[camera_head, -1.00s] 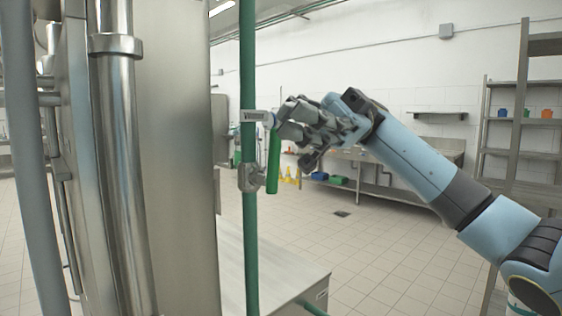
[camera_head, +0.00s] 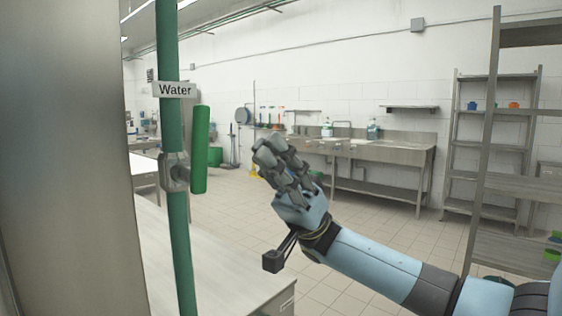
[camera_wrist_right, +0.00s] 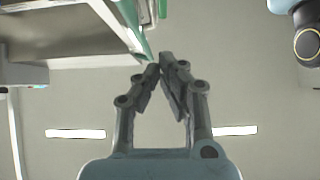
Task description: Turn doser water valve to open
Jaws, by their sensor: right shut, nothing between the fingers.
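The water valve has a green lever handle (camera_head: 200,150) that stands upright, about parallel to the green pipe (camera_head: 167,45). Its metal body (camera_head: 174,172) sits on the pipe below a white "Water" label (camera_head: 174,90). My right gripper (camera_head: 266,150) is to the right of the handle, clearly apart from it in the picture. Its fingers are shut and empty. In the right wrist view the fingertips (camera_wrist_right: 160,60) meet, and a green part (camera_wrist_right: 136,28) shows just beyond them at upper left; I cannot tell whether it is pipe or handle. My left gripper is not in view.
A large steel cabinet wall (camera_head: 65,160) fills the left side. A steel table (camera_head: 225,270) lies below the valve. A sink counter (camera_head: 385,150) and shelving racks (camera_head: 500,143) stand at the back and right. Tiled floor (camera_head: 390,240) is open between.

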